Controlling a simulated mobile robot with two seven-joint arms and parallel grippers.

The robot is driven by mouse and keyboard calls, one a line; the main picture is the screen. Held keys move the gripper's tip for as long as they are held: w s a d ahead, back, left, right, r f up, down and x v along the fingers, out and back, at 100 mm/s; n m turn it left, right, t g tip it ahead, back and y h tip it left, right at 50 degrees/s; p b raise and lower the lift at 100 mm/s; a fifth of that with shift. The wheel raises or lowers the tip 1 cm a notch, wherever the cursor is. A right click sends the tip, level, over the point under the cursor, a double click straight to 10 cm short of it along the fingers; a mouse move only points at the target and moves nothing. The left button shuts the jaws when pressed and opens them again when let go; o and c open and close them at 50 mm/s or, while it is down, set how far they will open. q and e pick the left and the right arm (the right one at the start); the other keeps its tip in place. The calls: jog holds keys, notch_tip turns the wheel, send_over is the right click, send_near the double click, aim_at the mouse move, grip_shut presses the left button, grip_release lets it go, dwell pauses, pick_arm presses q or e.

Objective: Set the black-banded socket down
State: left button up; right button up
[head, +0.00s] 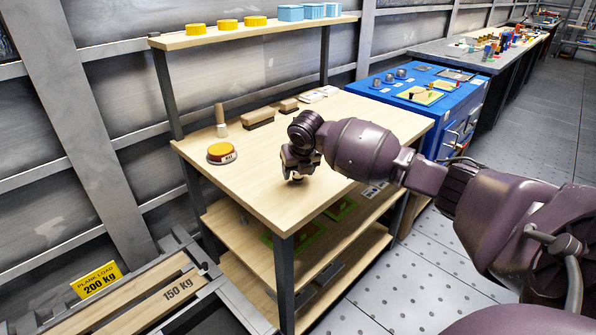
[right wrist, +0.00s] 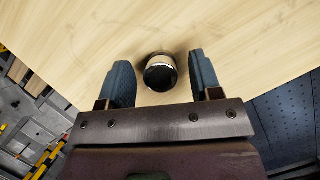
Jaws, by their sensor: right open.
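The black-banded socket (right wrist: 160,72) stands on the wooden bench top (right wrist: 235,35), seen end-on in the right wrist view with a dark opening and a bright metal rim. My right gripper (right wrist: 163,80) is open, with one dark finger on each side of the socket and a gap to both. In the head view my right gripper (head: 297,178) is low over the front part of the bench top (head: 262,190). The socket is hard to make out there, mostly hidden by the gripper. My left gripper is not in view.
A round red-and-yellow button (head: 221,153), a wooden-handled tool (head: 220,122) and wooden blocks (head: 258,118) sit farther back on the bench. An upper shelf (head: 200,40) holds yellow and blue items. A blue cabinet (head: 420,90) stands to the right. The bench's front edge is close.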

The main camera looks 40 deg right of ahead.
pick_arm(q)
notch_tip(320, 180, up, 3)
jog(key=p, duration=0.3)
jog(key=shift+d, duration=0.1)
pick_arm(e)
jog(key=v, duration=1.1)
jog(key=shift+r, duration=0.25)
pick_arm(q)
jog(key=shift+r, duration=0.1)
pick_arm(e)
jog(key=shift+s, duration=0.15)
